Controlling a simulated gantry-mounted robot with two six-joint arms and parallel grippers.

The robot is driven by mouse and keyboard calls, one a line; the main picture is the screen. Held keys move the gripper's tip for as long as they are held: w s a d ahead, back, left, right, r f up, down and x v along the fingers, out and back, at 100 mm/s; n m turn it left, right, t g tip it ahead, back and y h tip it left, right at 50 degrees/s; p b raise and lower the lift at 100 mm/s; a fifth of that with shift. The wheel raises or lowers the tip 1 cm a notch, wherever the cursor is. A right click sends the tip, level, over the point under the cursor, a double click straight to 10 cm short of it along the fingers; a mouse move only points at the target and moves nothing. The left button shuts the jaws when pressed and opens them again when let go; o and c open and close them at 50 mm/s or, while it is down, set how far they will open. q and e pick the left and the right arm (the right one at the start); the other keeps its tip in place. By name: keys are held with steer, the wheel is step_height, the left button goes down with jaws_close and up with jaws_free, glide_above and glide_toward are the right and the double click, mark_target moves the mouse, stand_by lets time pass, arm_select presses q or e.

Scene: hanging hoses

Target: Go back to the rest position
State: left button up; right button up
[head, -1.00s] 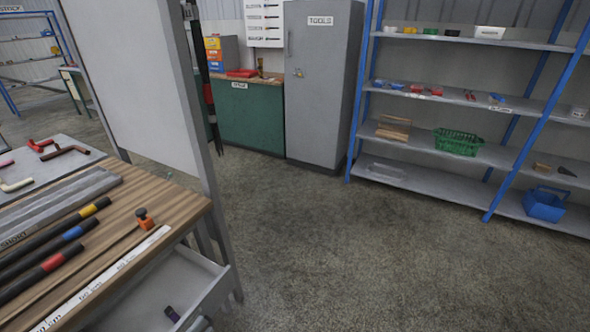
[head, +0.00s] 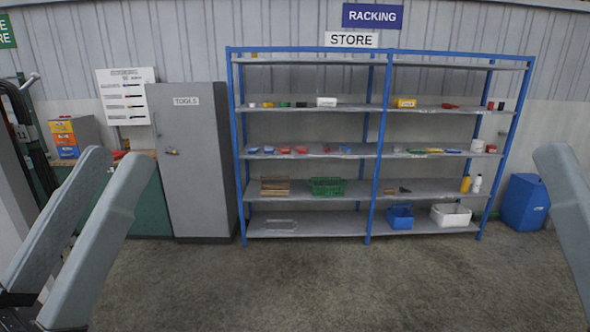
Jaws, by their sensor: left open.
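My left gripper (head: 119,160) is at the lower left of the head view. Its two long grey fingers point up and stand apart, with nothing between them. One finger of my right gripper (head: 558,165) shows at the right edge. The rest of that gripper is outside the picture, so I cannot tell its opening. Neither visible part touches anything.
A blue-framed rack (head: 378,170) with bins and small items stands ahead against the wall. A grey tool cabinet (head: 190,150) and a green cabinet (head: 151,210) stand left of it. A blue bin (head: 524,203) is at the right. The floor (head: 330,285) in front is clear.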

arm_select(q)
steer(key=s+a+r+n+t+y+p, duration=0.25)
steer(key=a+r+n+y, duration=0.2)
steer(key=y, duration=0.45)
step_height(320, 180, up, 34)
steer(key=a+m+p, duration=0.1)
steer(key=p, duration=3.4)
steer(key=shift+w, duration=0.3)
